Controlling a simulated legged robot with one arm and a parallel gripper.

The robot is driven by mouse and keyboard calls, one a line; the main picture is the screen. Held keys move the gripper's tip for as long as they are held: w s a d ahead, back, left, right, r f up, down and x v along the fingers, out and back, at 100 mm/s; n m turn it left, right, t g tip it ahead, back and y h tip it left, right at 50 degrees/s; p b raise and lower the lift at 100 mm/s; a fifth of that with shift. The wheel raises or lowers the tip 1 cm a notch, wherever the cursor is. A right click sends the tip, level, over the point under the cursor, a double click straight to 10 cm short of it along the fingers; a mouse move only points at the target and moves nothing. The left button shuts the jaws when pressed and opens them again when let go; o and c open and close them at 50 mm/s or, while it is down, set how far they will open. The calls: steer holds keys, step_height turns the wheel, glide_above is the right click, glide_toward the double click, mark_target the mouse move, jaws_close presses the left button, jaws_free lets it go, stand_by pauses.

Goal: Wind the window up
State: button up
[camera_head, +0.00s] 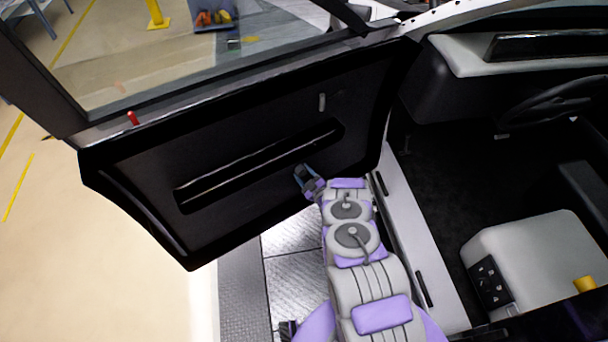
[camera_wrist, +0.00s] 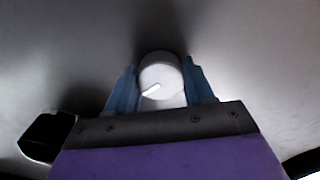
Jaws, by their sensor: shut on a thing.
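The open vehicle door (camera_head: 250,130) fills the left of the head view, its black inner panel facing me. The window opening (camera_head: 200,60) above it shows the floor behind; I cannot tell how high the glass stands. My gripper (camera_head: 307,180) is at the lower part of the panel, towards the hinge side. In the wrist view, the blue fingers of my gripper (camera_wrist: 160,68) are on both sides of a round pale knob (camera_wrist: 160,80), shut on it. The knob has a short white mark. The rest of the winder is hidden in the head view.
A long recess (camera_head: 260,165) runs across the panel. A small grey handle (camera_head: 322,102) is above the gripper, and a red pin (camera_head: 133,118) is on the sill. The seat box (camera_head: 535,255) and steering wheel (camera_head: 555,105) are at right. The floor at left is clear.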

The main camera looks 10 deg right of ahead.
steer(key=n, duration=0.6)
steer(key=shift+s+f+b, duration=0.1)
steer(key=shift+f+b, duration=0.1)
steer(key=shift+b, duration=0.1)
stand_by(0.4)
steer(key=o, duration=0.8)
steer(key=shift+o, duration=1.2)
steer(key=shift+r, duration=0.15)
steer(key=v, duration=1.7)
steer(key=shift+p, duration=0.3)
steer(key=shift+s, duration=0.1)
